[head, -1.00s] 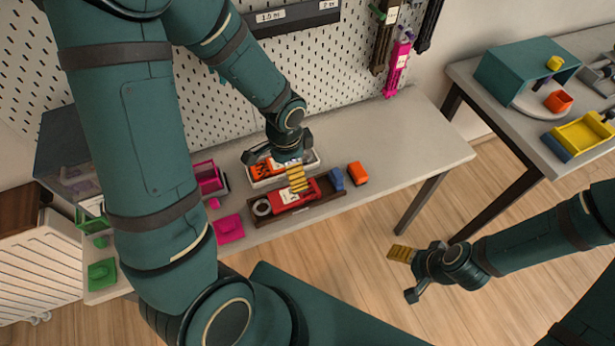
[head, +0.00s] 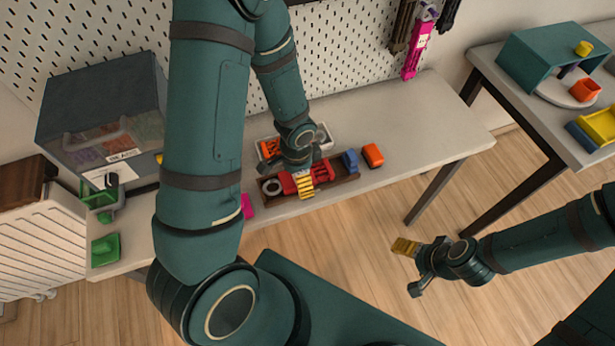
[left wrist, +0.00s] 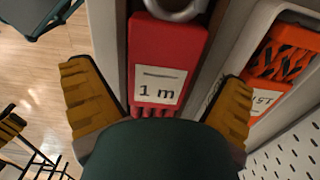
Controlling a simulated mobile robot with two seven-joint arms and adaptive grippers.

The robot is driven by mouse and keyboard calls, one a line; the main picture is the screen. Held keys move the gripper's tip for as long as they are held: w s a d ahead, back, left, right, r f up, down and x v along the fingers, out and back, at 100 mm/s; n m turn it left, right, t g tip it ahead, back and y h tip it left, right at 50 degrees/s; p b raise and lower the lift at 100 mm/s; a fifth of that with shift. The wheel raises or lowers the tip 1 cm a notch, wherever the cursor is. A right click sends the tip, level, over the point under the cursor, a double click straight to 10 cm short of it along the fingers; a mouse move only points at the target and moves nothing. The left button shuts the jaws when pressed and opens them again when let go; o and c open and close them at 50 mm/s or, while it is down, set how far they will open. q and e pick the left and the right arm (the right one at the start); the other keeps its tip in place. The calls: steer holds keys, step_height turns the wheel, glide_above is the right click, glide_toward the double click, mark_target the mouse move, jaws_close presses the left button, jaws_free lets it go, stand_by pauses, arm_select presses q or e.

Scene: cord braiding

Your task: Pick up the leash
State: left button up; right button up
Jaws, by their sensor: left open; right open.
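A red leash bundle (head: 322,170) with a white label lies in a dark brown tray (head: 347,183) on the workbench. In the left wrist view the bundle (left wrist: 168,45) shows a "1 m" label and a grey ring at its top. My left gripper (head: 305,182) is over the bundle and hides part of it. In the left wrist view its yellow-padded fingers (left wrist: 160,100) are spread on either side of the bundle, with nothing gripped. My right gripper (head: 410,268) is open and empty, over the floor in front of the bench.
Behind the brown tray is a white tray (head: 326,137) with an orange and black cord (head: 271,148). Blue (head: 350,160) and orange (head: 372,155) blocks are at right. The bench's right end is clear. A pegboard (head: 350,60) stands behind; a grey bin (head: 110,125) is at left.

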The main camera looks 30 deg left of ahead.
arm_select(q)
steer(key=shift+f, duration=0.35)
steer(key=shift+c, duration=0.3)
steer(key=c, duration=1.4)
steer(key=shift+o, duration=0.2)
steer(key=shift+r, duration=0.1)
step_height(320, 180, up, 10)
steer(key=p, duration=0.3)
